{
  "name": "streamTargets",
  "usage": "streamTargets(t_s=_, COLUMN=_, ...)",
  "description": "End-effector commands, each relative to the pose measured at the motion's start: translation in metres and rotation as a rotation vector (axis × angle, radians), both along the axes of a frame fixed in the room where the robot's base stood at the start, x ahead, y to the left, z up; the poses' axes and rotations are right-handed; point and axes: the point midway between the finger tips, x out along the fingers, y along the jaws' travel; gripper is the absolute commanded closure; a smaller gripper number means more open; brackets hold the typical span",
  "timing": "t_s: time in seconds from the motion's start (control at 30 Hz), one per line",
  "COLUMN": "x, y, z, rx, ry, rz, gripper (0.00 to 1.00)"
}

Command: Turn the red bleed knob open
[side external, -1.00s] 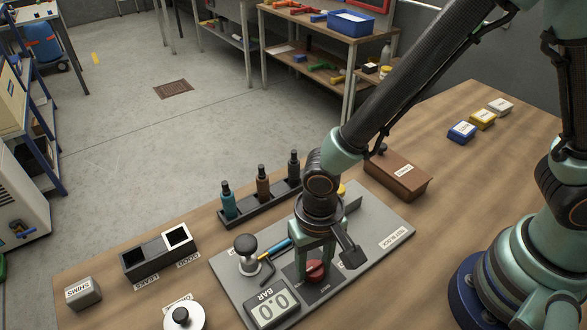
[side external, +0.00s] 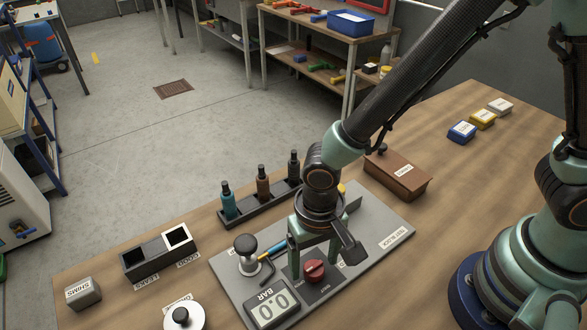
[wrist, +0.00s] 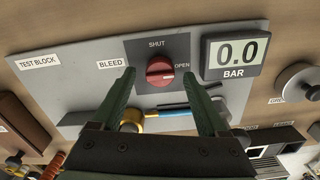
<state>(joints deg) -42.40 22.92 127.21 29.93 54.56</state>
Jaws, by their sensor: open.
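The red bleed knob (side external: 315,271) sits on a dark plate on the grey test block (side external: 372,246). In the wrist view the knob (wrist: 160,71) has a pale mark lying roughly sideways, in line with the OPEN label (wrist: 182,65) on its right. The SHUT label (wrist: 157,44) is above it. My gripper (side external: 315,257) is open, with its fingers spread on either side of the knob and apart from it. In the wrist view my gripper (wrist: 160,78) shows a clear gap between each fingertip and the knob.
A gauge reading 0.0 BAR (side external: 271,303) stands close beside the knob.

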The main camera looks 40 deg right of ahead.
Motion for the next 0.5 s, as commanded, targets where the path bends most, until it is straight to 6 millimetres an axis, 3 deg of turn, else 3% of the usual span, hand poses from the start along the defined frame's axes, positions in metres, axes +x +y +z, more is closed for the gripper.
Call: streamTargets(t_s=0.5, x=0.001, y=0.001, z=0.090, rx=0.005, ry=-0.005, rz=0.000, gripper=0.23)
